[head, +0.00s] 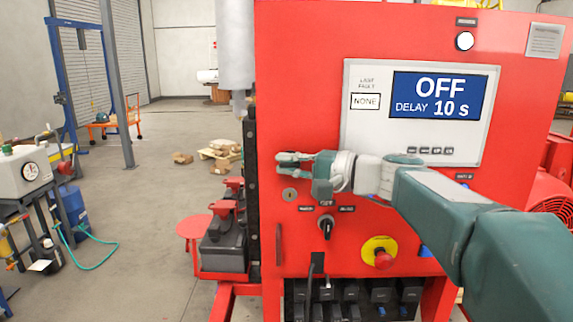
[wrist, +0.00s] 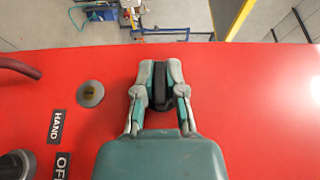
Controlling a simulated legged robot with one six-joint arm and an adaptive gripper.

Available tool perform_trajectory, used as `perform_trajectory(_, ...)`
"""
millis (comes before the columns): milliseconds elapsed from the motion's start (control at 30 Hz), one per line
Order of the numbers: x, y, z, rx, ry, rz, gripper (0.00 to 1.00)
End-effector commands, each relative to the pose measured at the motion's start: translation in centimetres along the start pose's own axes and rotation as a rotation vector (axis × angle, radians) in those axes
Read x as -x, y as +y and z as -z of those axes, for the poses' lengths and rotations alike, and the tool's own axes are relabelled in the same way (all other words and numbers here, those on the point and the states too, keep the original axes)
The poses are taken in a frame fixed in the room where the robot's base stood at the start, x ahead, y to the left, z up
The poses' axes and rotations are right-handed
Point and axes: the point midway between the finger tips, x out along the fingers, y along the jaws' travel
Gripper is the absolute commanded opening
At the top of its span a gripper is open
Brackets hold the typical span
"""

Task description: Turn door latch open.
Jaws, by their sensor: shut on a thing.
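The red panel door (head: 300,100) of the pump skid fills the right half of the head view. My gripper (head: 281,163) is at its left edge, above a round key lock (head: 290,195). In the wrist view my gripper (wrist: 159,72) is shut on a black door latch (wrist: 158,95), with one finger on each side of it. The latch body runs away from my palm between the fingers. In the head view my fingers hide the latch. The key lock (wrist: 90,93) also shows left of my fingers in the wrist view.
A black selector switch (head: 326,228) and a red stop button (head: 383,259) on a yellow disc sit below my gripper. A display (head: 440,97) reading OFF is above right. Open floor lies left.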

Motion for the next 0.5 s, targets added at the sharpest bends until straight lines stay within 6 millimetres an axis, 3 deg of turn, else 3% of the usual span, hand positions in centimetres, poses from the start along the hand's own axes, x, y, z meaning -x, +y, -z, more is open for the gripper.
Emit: perform_trajectory(500,0.29,0.12,0.34,0.130,0.006,-0.319,0.00)
